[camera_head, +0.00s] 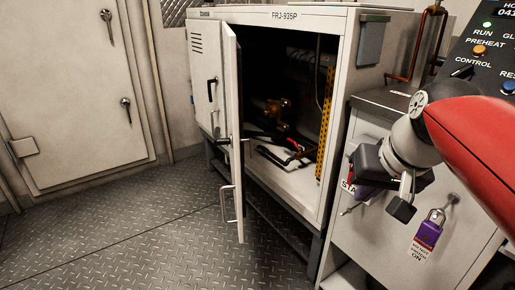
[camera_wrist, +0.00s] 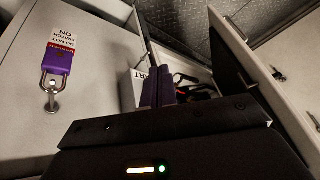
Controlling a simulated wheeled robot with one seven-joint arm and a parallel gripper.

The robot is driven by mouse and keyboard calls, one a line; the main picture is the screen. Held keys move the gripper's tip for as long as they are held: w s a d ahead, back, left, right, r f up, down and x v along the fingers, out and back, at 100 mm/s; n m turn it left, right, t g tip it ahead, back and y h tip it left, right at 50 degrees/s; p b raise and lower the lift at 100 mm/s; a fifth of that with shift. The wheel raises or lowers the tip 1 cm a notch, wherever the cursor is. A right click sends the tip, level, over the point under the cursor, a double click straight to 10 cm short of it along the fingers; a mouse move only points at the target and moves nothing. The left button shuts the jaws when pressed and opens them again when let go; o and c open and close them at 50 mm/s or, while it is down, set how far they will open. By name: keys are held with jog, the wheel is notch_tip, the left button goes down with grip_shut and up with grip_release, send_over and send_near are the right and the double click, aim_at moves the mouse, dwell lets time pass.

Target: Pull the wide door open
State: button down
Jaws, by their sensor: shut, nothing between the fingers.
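The wide door (camera_head: 233,140) of the white cabinet stands swung well outward, seen nearly edge-on in the head view. Its pull handle (camera_head: 227,204) is on the outer face, low down. The cabinet interior is exposed, with dark pipes and a brass fitting. My gripper (camera_head: 361,194) is at the right of the head view, in front of the grey unit beside the cabinet, well apart from the door handle. Its purple fingers (camera_wrist: 153,85) are together and empty. In the upside-down wrist view, what appears to be the door (camera_wrist: 245,75) slants across the right.
A purple padlock (camera_head: 428,232) with a tag hangs on the grey unit close to my gripper; it also shows in the wrist view (camera_wrist: 57,58). A control panel (camera_head: 490,55) is at upper right. The plate floor (camera_head: 130,235) left of the door is clear.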

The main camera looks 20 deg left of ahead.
jog(key=w+a+r+n+g+y+b, duration=0.1)
jog(key=w+a+r+n+y+b, duration=0.1)
jog(key=w+a, duration=0.55)
jog(key=w+a+r+n+g+y+b, duration=0.2)
jog(key=w+a+r+y, duration=0.1)
jog(key=w+a, duration=0.5)
jog(key=a+f+b, duration=0.2)
jog(key=a+f, duration=0.6)
jog(key=a, duration=0.2)
jog(key=shift+s+f+b, duration=0.15)
jog(key=shift+s+b, duration=0.15)
jog(key=shift+b, duration=0.1)
jog(key=shift+a, duration=0.1)
